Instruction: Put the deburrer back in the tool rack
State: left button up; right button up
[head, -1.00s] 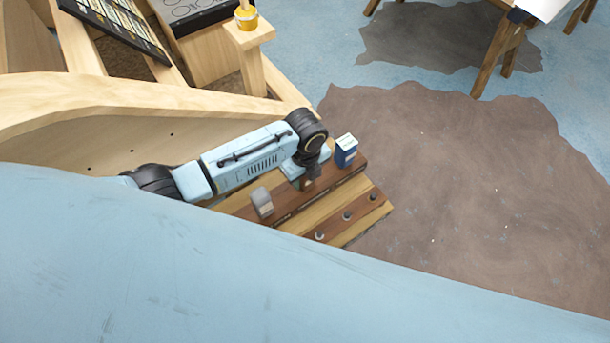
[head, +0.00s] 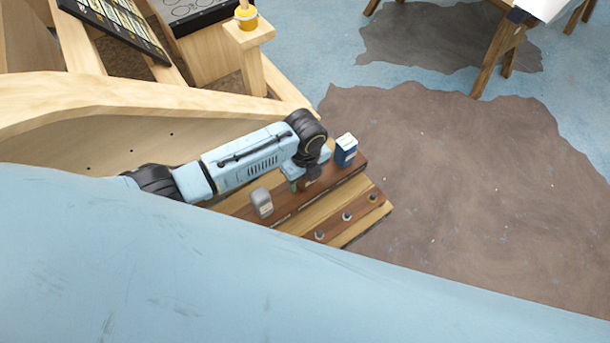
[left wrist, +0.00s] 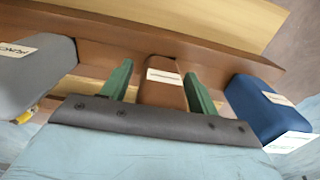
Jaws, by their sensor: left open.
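The wooden rack (head: 330,222), with light and dark brown strips, stands below my left arm in the head view. My left gripper (left wrist: 158,76) is open, its two green fingers on either side of a brown block (left wrist: 163,93) with a white label. I cannot tell whether the fingers touch it. In the head view, my left gripper (head: 303,184) is low over the rack, mostly hidden by its own wrist. No tool is clearly recognizable as the deburrer. My right gripper is not in view.
A grey labelled block (head: 262,202) and a blue labelled block (head: 346,150) stand on the rack, either side of my left gripper. Several small round pieces (head: 347,216) line its front strip. A yellow container (head: 246,18) stands on a wooden post behind.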

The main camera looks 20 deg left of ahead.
pick_arm(q)
notch_tip(320, 180, up, 12)
jog(key=shift+r+p, duration=0.25)
jog(key=shift+p, duration=0.6)
